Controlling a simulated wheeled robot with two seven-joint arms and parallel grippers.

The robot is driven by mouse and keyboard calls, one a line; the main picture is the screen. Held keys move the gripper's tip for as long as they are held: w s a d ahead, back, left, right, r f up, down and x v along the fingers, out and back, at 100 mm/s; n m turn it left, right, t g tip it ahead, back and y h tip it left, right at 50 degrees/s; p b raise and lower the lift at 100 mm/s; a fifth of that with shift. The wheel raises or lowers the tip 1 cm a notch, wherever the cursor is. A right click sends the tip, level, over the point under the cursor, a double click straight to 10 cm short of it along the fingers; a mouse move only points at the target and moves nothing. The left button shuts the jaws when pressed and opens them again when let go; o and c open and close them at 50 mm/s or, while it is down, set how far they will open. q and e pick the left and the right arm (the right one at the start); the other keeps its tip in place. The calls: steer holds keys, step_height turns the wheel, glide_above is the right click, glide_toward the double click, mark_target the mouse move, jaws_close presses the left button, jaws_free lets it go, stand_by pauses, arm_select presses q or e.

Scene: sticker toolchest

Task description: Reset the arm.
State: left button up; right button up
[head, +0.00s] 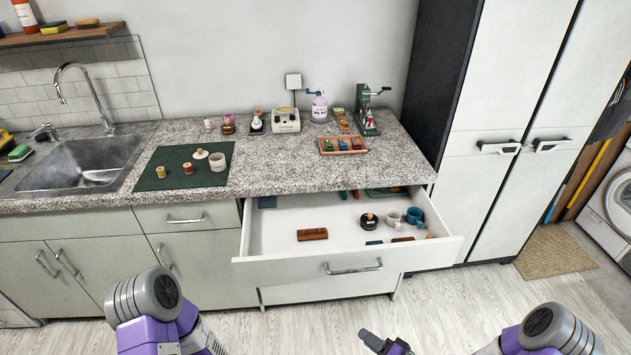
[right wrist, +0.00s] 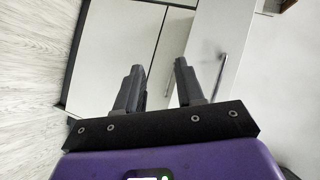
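My right gripper (head: 383,342) shows at the bottom of the head view, in front of and below the open drawer (head: 290,268). In the right wrist view its two fingers (right wrist: 160,85) stand apart with nothing between them, near a cabinet front and a bar handle (right wrist: 220,73). It looks empty and touches nothing that I can see. My left arm comes in at the bottom left of the head view, in front of the lower cabinets. Its gripper is out of the picture.
The open drawer juts out below the counter (head: 290,178) and holds a brown block (head: 312,234), a black round item (head: 369,220) and mugs (head: 414,215). A green mat (head: 150,178) and a wooden tray (head: 343,152) are on the counter. The floor (head: 440,305) before the cabinets is clear.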

steer(key=s+a+f+n+g+h, duration=0.1)
steer(key=s+a+f+g+h, duration=0.1)
steer(key=s+f+g, duration=0.2)
steer(key=s+a+f+n+g+h, duration=0.2)
steer(key=s+g, duration=0.4)
steer(key=s, duration=0.4)
step_height(320, 180, down, 3)
steer(key=shift+s+a+r+n+h+p, duration=0.2)
steer(key=shift+s+a+n+h+p, duration=0.15)
steer(key=shift+a+h, duration=0.3)
